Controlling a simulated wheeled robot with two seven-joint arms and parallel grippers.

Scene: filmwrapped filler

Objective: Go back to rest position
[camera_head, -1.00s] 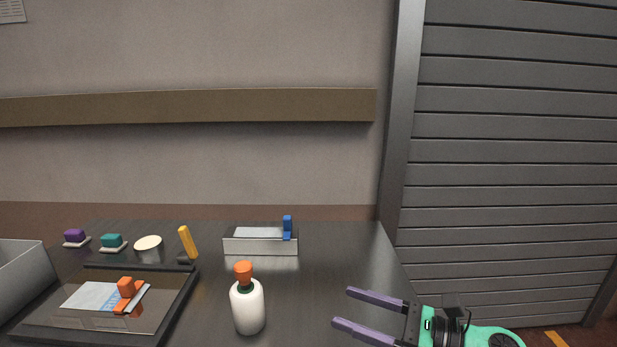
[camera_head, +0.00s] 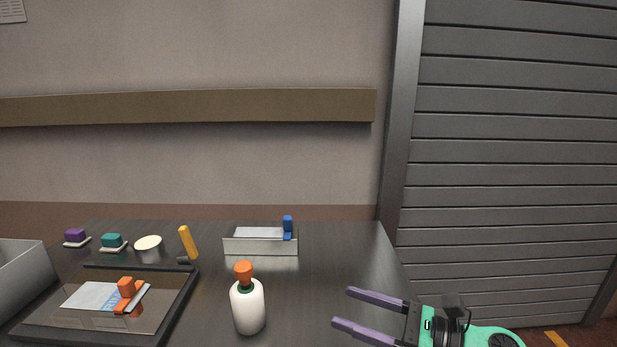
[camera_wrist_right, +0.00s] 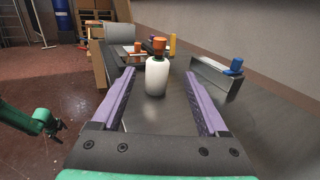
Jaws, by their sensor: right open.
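My right gripper (camera_head: 362,312) is open and empty at the lower right of the head view, beside the table's right side. Its two purple fingers point left, toward a white bottle with an orange cap (camera_head: 247,305), and stay apart from it. In the right wrist view the bottle (camera_wrist_right: 157,75) stands upright beyond the spread fingers (camera_wrist_right: 160,85). My left gripper does not show in the head view. A green arm part of mine shows at the left of the right wrist view.
The dark table (camera_head: 330,260) holds a grey box with a blue-handled item (camera_head: 260,246), a black tray (camera_head: 100,335) with an orange-handled tool, a yellow-handled tool (camera_head: 187,241), a round cream container (camera_head: 148,249), and teal (camera_head: 111,241) and purple (camera_head: 75,236) blocks. A grey bin (camera_head: 22,275) stands at left.

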